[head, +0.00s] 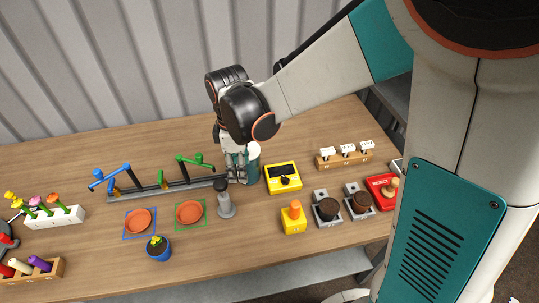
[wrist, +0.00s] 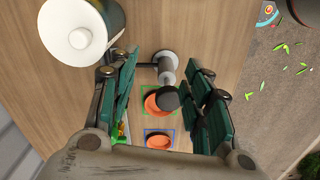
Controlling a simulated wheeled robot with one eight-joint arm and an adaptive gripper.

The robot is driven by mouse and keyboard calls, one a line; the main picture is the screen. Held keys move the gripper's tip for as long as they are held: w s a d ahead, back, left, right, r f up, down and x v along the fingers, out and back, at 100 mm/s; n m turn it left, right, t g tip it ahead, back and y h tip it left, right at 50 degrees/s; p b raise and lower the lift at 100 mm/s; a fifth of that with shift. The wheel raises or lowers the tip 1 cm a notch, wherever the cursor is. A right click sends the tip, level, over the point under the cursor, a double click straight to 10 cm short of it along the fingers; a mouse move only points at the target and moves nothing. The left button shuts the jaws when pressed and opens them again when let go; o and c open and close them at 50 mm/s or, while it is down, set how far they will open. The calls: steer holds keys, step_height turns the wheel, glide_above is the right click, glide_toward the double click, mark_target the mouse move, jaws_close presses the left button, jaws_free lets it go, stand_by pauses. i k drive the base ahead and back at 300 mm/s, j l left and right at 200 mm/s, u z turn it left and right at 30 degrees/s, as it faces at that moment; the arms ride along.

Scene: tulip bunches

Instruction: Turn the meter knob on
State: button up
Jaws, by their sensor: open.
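I cannot make out the knob's setting. My gripper (head: 237,178) points down beside a green and white canister, left of the meter and apart from it. In the wrist view my gripper (wrist: 160,62) is open, its two dark green fingers spread with nothing held. The meter does not show in the wrist view.
A grey post with a black top (head: 225,199) stands close in front of my gripper. The canister (head: 253,164) stands between it and the meter. A yellow block with an orange peg (head: 293,217) is in front of the meter. Two orange dishes (head: 189,212) lie left.

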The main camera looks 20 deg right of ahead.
mark_target(285, 181)
steer(key=j+z, duration=0.25)
steer(key=k+j+z, duration=0.2)
steer(key=j, duration=0.2)
steer(key=j+z, duration=0.25)
steer(key=k+j, duration=0.05)
steer(key=j, duration=0.05)
